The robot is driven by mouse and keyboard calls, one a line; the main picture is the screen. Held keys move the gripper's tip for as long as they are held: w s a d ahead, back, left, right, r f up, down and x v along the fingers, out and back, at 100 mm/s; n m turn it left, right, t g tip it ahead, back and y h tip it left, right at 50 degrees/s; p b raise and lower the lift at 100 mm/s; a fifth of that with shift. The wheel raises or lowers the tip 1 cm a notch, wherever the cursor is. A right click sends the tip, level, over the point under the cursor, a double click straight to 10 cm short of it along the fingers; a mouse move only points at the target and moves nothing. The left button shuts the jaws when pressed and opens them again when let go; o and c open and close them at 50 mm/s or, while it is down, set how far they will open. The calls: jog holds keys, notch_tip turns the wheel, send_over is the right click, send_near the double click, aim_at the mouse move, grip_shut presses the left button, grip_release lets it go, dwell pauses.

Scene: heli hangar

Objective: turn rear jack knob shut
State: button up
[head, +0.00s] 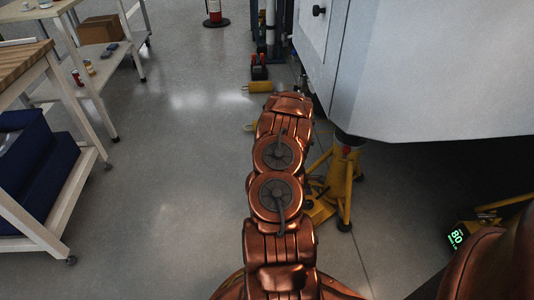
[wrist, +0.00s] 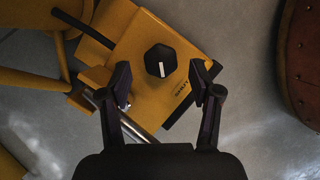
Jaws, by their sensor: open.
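The black knob (wrist: 160,61) sits on a flat yellow jack plate (wrist: 140,40) in the wrist view. Its white line points down in the picture, slightly right. Dark lettering, seemingly "SHUT", is on the plate to the lower right of the knob. My gripper (wrist: 160,82) is open, one finger to the lower left and one to the lower right of the knob, apart from it as far as I can tell. In the head view the yellow jack (head: 345,170) stands under the white body; the knob and my gripper are hidden by my arm.
The white hull (head: 430,80) overhangs the jack at right. A green-lit display (head: 456,237) is on the floor at right. A wooden-top bench (head: 22,72) with blue bins (head: 35,165) is at left. The floor between bench and arm is clear. A metal rod (wrist: 139,133) lies below the plate.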

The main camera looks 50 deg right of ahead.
jog(key=w+a+r+p, duration=0.3)
jog(key=w+r, duration=0.1)
jog(key=r, duration=0.5)
jog(key=w+a+r+p, duration=0.3)
jog(key=a+r, duration=0.1)
jog(key=r, duration=0.5)
jog(key=w+a+r+m+t+p, duration=0.1)
jog(key=w+a+r+p, duration=0.3)
jog(key=r, duration=0.6)
jog(key=shift+w, duration=0.35)
jog(key=shift+a, duration=0.1)
